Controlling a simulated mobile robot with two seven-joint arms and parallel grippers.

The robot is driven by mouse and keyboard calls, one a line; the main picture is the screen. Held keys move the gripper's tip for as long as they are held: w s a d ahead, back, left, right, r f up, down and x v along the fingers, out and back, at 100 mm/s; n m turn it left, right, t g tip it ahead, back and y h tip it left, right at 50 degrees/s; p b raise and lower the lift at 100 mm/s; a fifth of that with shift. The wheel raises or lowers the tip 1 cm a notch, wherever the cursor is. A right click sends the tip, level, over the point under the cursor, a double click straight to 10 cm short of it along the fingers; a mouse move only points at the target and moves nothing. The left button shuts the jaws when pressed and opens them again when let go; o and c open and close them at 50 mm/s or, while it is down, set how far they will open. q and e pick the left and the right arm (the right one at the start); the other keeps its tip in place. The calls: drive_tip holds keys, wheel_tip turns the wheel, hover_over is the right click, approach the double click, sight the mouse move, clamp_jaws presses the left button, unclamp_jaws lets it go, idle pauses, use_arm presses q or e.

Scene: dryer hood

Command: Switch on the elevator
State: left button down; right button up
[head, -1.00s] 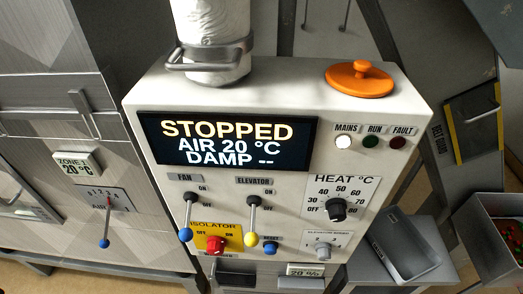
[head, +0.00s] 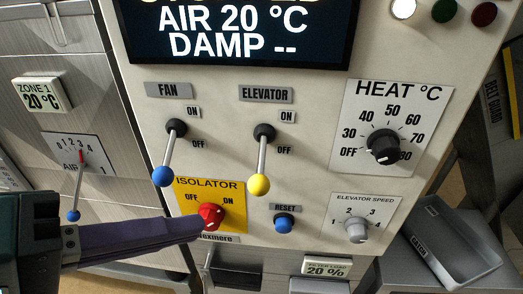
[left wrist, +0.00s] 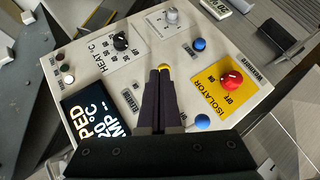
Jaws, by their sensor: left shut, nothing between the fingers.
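The elevator switch is a metal lever with a yellow ball (head: 258,185), under the ELEVATOR label (head: 265,95). It hangs down, on the OFF side. My left gripper (head: 225,228) comes in from the left, its dark fingers shut and empty, with the tips in front of the lower edge of the isolator area. In the left wrist view the shut fingertips (left wrist: 160,73) point at the yellow ball (left wrist: 166,66), which shows just past them; I cannot tell whether they touch. The lever's stem is mostly hidden there. My right gripper is not in view.
The fan lever with a blue ball (head: 163,175) also hangs down, left of the elevator lever. Close by are the red isolator knob (head: 210,215), the blue reset button (head: 284,223), the elevator speed knob (head: 356,229) and the heat knob (head: 384,146). The display (head: 235,35) shows AIR 20 °C.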

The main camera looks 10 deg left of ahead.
sight(261, 166)
use_arm(q)
drive_tip(key=w+a+f+n+t+b, duration=0.3)
drive_tip(key=w+f+n+t+b, duration=0.1)
drive_tip(key=n+b, duration=0.2)
drive_tip(key=shift+w+a+f+h+b, duration=0.2)
drive_tip(key=shift+w+h+b, duration=0.1)
drive_tip(key=shift+b, duration=0.15)
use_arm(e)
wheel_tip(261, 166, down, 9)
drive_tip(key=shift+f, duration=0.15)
use_arm(q)
drive_tip(key=p+x, duration=0.2)
drive_tip(key=x, duration=0.8)
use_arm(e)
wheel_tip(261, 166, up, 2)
